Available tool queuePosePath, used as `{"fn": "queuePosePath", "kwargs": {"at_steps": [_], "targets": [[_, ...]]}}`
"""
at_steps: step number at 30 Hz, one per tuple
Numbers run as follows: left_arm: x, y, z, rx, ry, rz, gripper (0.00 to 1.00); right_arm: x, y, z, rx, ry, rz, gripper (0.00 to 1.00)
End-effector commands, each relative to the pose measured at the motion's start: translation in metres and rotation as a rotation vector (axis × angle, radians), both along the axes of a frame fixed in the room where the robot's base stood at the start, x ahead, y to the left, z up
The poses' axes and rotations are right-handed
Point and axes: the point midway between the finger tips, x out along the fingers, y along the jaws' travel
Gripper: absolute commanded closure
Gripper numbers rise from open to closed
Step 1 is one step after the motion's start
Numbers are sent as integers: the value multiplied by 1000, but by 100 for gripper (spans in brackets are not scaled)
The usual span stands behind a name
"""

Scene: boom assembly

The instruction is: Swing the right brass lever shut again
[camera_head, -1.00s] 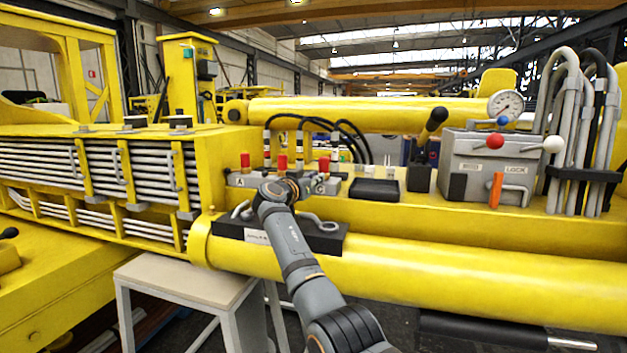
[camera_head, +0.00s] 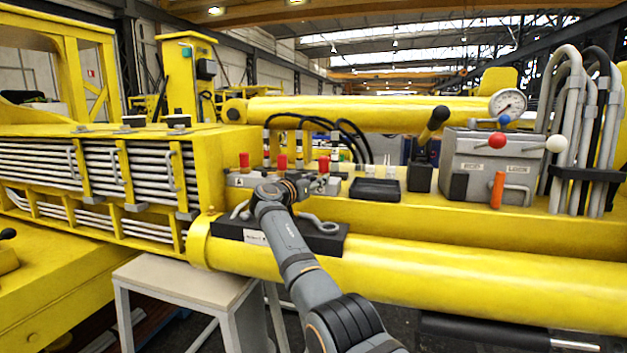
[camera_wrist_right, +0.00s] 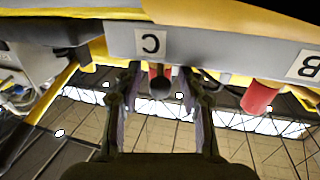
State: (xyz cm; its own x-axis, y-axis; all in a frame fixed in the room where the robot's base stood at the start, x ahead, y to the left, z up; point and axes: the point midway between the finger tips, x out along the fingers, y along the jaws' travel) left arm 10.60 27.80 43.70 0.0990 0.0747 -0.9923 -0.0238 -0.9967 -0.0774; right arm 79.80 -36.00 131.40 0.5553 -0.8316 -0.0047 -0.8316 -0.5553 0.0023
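The grey valve block (camera_head: 243,180) with letter labels and red caps sits on the yellow boom. My right gripper (camera_head: 303,183) reaches the block's right end, and its own wrist covers much of it. In the right wrist view the block (camera_wrist_right: 205,45) appears upside down with label C. There the right gripper's fingers (camera_wrist_right: 160,105) are spread apart. A dark round knob end (camera_wrist_right: 160,87) lies between them, with a red part behind it. The fingers show no clear contact with it. I cannot make out the brass colour or the lever's angle. My left gripper is out of view.
A black tray (camera_head: 375,190) and a black-knobbed lever (camera_head: 434,125) stand to the right. A grey control box (camera_head: 480,165) is further right. A second red cap (camera_wrist_right: 258,97) is close beside the gripper.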

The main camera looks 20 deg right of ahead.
Motion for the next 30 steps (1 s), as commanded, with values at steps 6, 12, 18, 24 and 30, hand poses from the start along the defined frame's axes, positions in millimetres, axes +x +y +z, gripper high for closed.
{"fn": "queuePosePath", "kwargs": {"at_steps": [6,12,18,24,30], "targets": [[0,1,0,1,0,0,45,0,1,2,-1,-3,1,58],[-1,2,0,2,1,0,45,-5,12,1,-1,-4,4,58],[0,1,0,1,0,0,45,-29,48,0,1,-4,6,58],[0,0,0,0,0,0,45,-54,83,0,2,-1,4,58],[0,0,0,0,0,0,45,-66,98,1,0,0,0,58]]}}
